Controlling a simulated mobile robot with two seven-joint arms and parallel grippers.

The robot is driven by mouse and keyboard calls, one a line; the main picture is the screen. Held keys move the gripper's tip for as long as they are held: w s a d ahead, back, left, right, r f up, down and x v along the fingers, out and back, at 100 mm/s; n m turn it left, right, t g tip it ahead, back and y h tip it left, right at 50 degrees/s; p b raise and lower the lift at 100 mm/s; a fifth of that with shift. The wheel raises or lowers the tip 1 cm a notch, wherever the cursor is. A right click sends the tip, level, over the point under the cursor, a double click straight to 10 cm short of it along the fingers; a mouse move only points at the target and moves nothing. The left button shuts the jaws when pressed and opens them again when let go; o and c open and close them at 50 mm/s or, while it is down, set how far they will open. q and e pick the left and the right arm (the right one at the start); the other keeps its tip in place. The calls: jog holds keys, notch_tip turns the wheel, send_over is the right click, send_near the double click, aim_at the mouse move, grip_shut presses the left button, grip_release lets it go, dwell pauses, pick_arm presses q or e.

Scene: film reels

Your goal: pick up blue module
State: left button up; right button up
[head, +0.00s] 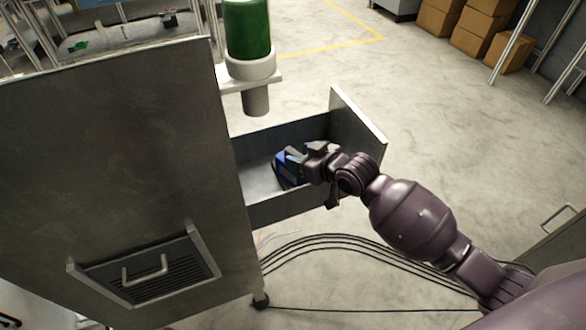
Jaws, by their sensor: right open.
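A blue module (284,172) lies inside an open metal drawer (357,128) that sticks out from the right side of a grey cabinet. My right gripper (291,157) reaches into the drawer from the right, and its fingers are at the top of the module. The gripper covers part of the module. The fingers are small in the picture, so I cannot tell whether they touch it. My left gripper does not show.
The large grey cabinet (110,150) fills the left side. A green cylinder (247,30) in a pale holder stands just behind the drawer. Black cables (330,238) run over the floor below it. Cardboard boxes (480,30) stand far back right; the floor between is clear.

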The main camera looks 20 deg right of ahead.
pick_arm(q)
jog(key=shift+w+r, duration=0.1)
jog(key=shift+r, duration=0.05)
pick_arm(e)
jog(key=shift+w+a, duration=0.15)
jog(key=shift+w, duration=0.2)
grip_shut()
pick_arm(q)
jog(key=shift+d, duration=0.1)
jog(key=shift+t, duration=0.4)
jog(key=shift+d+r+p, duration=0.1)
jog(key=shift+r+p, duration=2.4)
jog(key=shift+p, duration=0.5)
pick_arm(e)
notch_tip(320, 180, up, 20)
